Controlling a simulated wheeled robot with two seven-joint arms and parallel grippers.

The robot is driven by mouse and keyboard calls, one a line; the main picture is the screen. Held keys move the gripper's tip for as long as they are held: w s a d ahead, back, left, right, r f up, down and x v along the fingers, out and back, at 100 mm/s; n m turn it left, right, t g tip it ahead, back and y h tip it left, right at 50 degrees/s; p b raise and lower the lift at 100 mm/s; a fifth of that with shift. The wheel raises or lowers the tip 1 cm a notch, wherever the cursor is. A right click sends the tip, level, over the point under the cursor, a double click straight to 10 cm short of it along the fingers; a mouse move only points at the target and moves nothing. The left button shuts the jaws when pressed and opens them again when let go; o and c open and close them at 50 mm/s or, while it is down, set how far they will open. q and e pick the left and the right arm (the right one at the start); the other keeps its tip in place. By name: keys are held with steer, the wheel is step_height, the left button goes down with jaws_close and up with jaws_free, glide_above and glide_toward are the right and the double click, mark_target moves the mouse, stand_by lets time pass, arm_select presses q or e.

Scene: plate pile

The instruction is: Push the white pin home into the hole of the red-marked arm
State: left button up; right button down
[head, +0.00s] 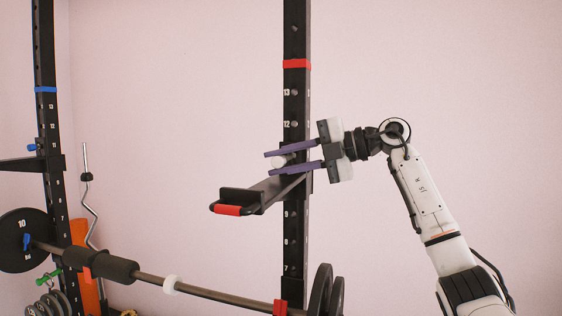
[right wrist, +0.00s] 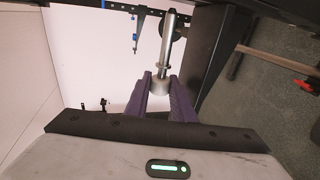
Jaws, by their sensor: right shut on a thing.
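My right gripper (head: 292,157) comes in from the right at the red-banded upright (head: 295,108). Its purple fingers are shut on the knob of the white pin (head: 278,161). In the right wrist view the white knob (right wrist: 160,86) sits between the fingertips, and a bare metal shaft points away from it. Much of the shaft shows, beside the dark upright; I cannot tell whether its tip touches a hole. The red-marked arm (head: 262,193), black with a red front end, juts from the upright just below the gripper. Its hole is hidden. My left gripper is not in view.
A blue-banded upright (head: 45,65) with its own black arm (head: 25,164) stands at the left. A barbell (head: 205,292) with plates crosses low in front. A curled bar (head: 88,205) leans at the back left. The wall area above the gripper is clear.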

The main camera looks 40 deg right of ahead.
mark_target(292, 157)
steer(key=shift+w+d+r+p, duration=0.1)
steer(key=shift+w+d+p, duration=0.2)
steer(key=shift+d, duration=0.25)
steer(key=shift+w+d+p, duration=0.2)
steer(key=shift+w+d, duration=0.05)
steer(key=shift+d, duration=0.3)
stand_by(0.6)
steer(key=shift+w+d, duration=0.1)
steer(key=shift+d, duration=0.05)
steer(key=shift+w+d, duration=0.15)
steer(key=shift+d, duration=0.15)
steer(key=shift+w+d, duration=0.45)
steer(key=shift+d, duration=0.4)
steer(key=shift+w+d, duration=0.15)
steer(key=shift+d, duration=0.15)
steer(key=shift+w+d, duration=0.35)
steer(key=shift+d, duration=0.35)
steer(key=c, duration=1.4)
jaws_free()
steer(key=shift+c, duration=0.2)
